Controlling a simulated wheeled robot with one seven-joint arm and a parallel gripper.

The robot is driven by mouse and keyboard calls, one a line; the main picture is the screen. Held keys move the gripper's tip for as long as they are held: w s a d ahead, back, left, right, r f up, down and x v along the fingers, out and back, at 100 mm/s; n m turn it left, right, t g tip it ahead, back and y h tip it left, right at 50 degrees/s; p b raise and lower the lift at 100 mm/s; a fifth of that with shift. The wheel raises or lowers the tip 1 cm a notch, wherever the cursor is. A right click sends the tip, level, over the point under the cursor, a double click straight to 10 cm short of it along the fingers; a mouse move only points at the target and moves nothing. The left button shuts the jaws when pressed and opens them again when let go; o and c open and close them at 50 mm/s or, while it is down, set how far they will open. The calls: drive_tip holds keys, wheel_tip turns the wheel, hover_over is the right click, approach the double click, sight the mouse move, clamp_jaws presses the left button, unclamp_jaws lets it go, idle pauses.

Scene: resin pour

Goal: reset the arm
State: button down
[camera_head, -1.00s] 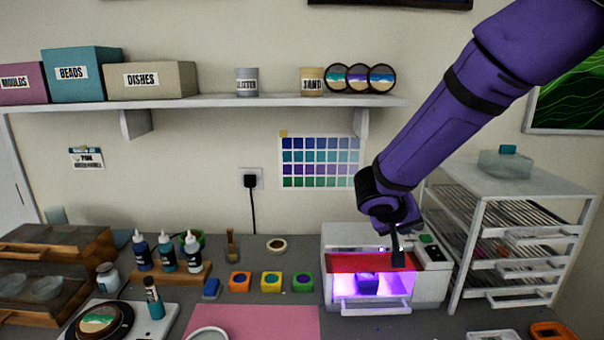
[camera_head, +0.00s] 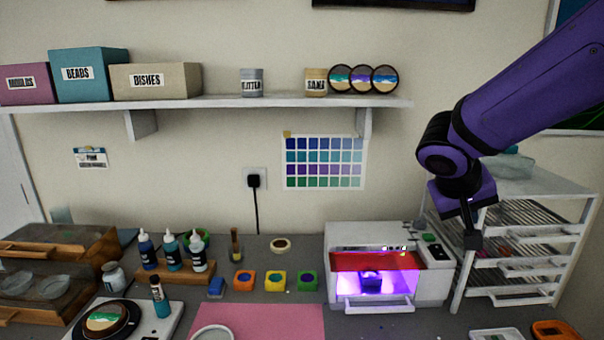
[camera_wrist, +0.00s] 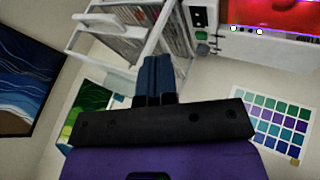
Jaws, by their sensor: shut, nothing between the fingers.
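My gripper (camera_head: 472,240) is at the end of my purple arm, in front of the white drying rack at the right. Its fingers are together and hold nothing. In the wrist view my gripper (camera_wrist: 156,78) shows its dark fingers closed side by side. The white curing box (camera_head: 388,268) stands to the left of my gripper, lit purple inside. A dark blue mould (camera_head: 371,283) sits inside it. My gripper is apart from the box; whether it touches the rack cannot be told from the head view.
The white rack (camera_head: 530,233) has several wire shelves, with a clear container (camera_head: 508,166) on top. Small coloured moulds (camera_head: 244,280), bottles (camera_head: 171,252) and a pink mat (camera_head: 262,322) are on the grey bench. A shelf (camera_head: 270,102) runs along the wall. Open air lies left of my arm.

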drive_tip(key=s+r+y, duration=0.3)
drive_tip(key=s, duration=0.6)
drive_tip(key=s+r+n+t+y, duration=0.1)
drive_tip(key=s+r+y, duration=0.2)
drive_tip(key=s, duration=0.6)
drive_tip(key=shift+s+d+n, duration=0.3)
drive_tip(key=shift+s, duration=0.1)
